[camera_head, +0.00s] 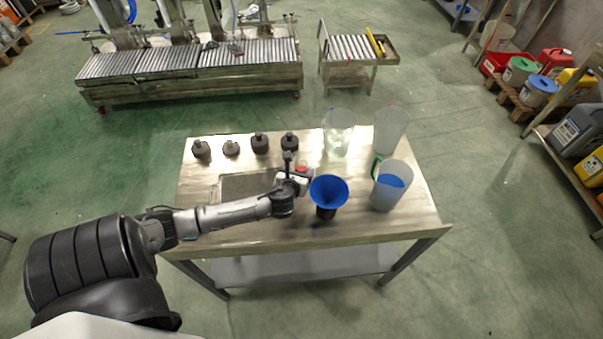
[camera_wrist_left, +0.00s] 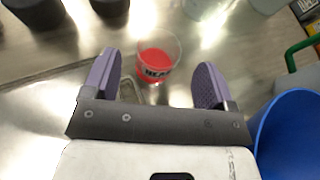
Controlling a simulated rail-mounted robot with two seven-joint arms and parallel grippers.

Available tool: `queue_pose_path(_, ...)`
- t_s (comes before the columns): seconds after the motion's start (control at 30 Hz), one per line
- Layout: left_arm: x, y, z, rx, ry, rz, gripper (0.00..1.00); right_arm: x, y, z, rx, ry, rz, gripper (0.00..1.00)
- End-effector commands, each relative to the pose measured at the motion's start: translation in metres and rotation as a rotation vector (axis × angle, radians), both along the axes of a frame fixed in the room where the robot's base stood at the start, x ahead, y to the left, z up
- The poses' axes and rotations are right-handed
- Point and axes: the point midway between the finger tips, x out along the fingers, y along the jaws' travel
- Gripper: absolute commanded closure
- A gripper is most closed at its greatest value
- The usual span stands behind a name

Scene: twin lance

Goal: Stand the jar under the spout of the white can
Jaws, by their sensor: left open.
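A small clear jar (camera_wrist_left: 157,56) with red contents and partly readable lettering stands on the table in the left wrist view, ahead of and between my open left fingers. Its red (camera_head: 302,168) shows beside the gripper in the head view. My left gripper (camera_head: 296,180) is open and empty, low over the table. Several pale translucent cans stand at the right: one at the back (camera_head: 338,132), one at the back right (camera_head: 391,130), and one with blue contents (camera_head: 391,187) in front. I cannot tell which is the white can, and no spout shows clearly. My right gripper is out of view.
A blue funnel (camera_head: 328,190) sits in a black holder just right of my left gripper; it also fills the right edge of the left wrist view (camera_wrist_left: 292,140). Several dark lidded pots (camera_head: 260,144) line the back left. A shallow tray (camera_head: 226,188) lies under my arm.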

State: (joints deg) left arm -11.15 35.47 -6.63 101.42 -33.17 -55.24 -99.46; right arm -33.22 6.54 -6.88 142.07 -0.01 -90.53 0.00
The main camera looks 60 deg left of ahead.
Motion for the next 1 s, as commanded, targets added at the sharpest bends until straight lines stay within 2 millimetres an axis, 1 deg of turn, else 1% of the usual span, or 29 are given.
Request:
queue_pose_path(0.13, 0.007, 0.007, -0.006, 0.0, -0.002, 0.002, 0.21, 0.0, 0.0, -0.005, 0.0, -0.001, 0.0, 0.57)
queue_pose_path(0.3, 0.021, 0.022, -0.016, 0.001, -0.002, 0.003, 0.21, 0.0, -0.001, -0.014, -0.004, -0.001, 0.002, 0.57)
queue_pose_path(0.43, 0.03, 0.03, -0.02, 0.0, 0.0, 0.002, 0.21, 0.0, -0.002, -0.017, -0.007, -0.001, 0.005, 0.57)
queue_pose_path(0.57, 0.034, 0.033, -0.022, -0.001, -0.001, 0.0, 0.21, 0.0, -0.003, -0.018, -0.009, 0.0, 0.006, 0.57)
queue_pose_path(0.77, 0.034, 0.033, -0.021, -0.001, -0.001, -0.001, 0.21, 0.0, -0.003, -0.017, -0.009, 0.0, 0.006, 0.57)
queue_pose_path(0.8, 0.034, 0.033, -0.021, -0.001, -0.001, 0.0, 0.22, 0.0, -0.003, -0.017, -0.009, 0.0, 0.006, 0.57)
queue_pose_path(1.0, 0.034, 0.033, -0.022, -0.001, -0.001, 0.0, 0.41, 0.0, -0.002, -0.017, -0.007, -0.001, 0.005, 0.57)
